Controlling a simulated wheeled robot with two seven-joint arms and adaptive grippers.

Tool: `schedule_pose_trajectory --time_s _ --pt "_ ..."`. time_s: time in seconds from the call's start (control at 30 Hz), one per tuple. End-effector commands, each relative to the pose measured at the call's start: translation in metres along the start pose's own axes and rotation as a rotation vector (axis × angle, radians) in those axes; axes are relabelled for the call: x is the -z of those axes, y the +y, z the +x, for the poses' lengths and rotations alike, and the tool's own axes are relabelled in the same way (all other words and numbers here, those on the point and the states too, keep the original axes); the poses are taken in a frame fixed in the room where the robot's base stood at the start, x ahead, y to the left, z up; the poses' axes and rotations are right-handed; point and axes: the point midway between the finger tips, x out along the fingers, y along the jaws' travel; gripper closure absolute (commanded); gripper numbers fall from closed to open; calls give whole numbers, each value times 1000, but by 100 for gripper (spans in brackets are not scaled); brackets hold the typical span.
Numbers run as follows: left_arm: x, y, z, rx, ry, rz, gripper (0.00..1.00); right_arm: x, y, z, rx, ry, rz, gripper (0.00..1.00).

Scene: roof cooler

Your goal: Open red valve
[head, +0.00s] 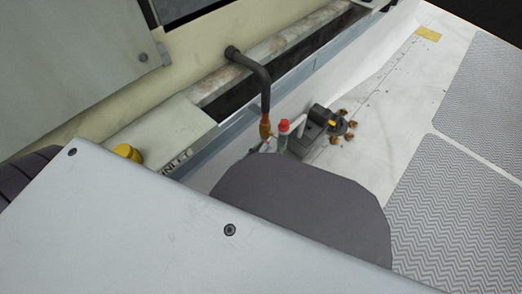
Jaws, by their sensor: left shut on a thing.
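A small bright red cap (284,126) tops a short grey-green upright piece near the middle of the head view; it is the clearest red part and looks like the red valve. The dark rounded end of my left arm, with the left gripper (274,160), lies just below these parts. Its fingers are mostly hidden, and so is the point of contact. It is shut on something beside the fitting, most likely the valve. My right gripper is out of view.
A dark pump-like unit (325,117) stands just right of the red cap, with brown leaf-like bits (335,140) around it. A yellow knob (127,152) sits by an INLET label (173,162) at left. The pale floor and grey patterned panels (460,190) at right look clear.

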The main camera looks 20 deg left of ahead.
Motion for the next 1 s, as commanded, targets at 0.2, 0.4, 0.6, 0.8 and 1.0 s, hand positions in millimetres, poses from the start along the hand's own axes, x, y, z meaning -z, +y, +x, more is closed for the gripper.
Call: schedule_pose_trajectory --time_s 0.2,0.4,0.6,0.8,1.0 --pt "-8 -1 -2 -15 67 -1 100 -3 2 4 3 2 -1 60" --pt "-10 -1 -2 -21 103 -1 100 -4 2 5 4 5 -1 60" --pt "-10 -1 -2 -24 113 -1 100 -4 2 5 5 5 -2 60" --pt "-10 -1 -2 -24 113 -1 100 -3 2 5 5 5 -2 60" --pt "-10 -1 -2 -24 112 -1 77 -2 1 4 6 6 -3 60"
